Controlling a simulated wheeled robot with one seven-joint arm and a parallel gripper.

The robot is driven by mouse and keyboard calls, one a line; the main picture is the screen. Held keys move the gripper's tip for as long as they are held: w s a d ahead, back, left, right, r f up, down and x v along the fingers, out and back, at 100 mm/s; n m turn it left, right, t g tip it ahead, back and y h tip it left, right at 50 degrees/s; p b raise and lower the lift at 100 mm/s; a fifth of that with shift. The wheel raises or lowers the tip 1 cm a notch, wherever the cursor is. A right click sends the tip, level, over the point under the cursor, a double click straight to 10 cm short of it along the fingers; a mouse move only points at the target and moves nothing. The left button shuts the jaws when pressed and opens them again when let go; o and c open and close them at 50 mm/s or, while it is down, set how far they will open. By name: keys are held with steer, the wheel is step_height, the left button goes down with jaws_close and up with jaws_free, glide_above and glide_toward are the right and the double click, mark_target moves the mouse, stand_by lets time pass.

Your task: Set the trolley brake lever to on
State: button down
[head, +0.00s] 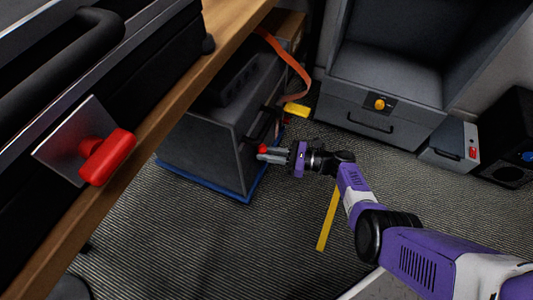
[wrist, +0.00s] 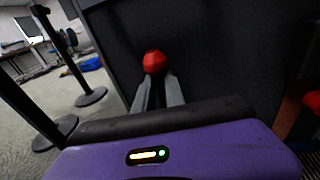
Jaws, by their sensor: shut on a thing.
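The trolley is a dark grey box (head: 205,150) on a blue base (head: 240,195), under the wooden bench in the head view. A small red knob (head: 262,148), which looks like the brake lever's end, shows at its right side. My gripper (head: 264,155) is at this knob, with its jaws shut on it. In the wrist view the red knob (wrist: 154,62) sits between the tips of my gripper (wrist: 158,76), against a dark panel. The lever's shaft and any on/off marking are hidden or too small to read.
A wooden bench edge (head: 150,135) crosses the left, with a large red handle (head: 107,157) on a metal plate. An orange strap (head: 295,65) hangs behind the trolley. A grey cabinet (head: 385,115) stands at the back. Carpet (head: 190,245) is open in front.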

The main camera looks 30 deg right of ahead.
steer(key=shift+w+r, duration=0.15)
steer(key=c, duration=1.4)
jaws_free()
steer(key=shift+d, duration=0.1)
steer(key=p+v, duration=0.1)
steer(key=v, duration=0.6)
steer(key=shift+s+d, duration=0.2)
steer(key=shift+s, duration=0.1)
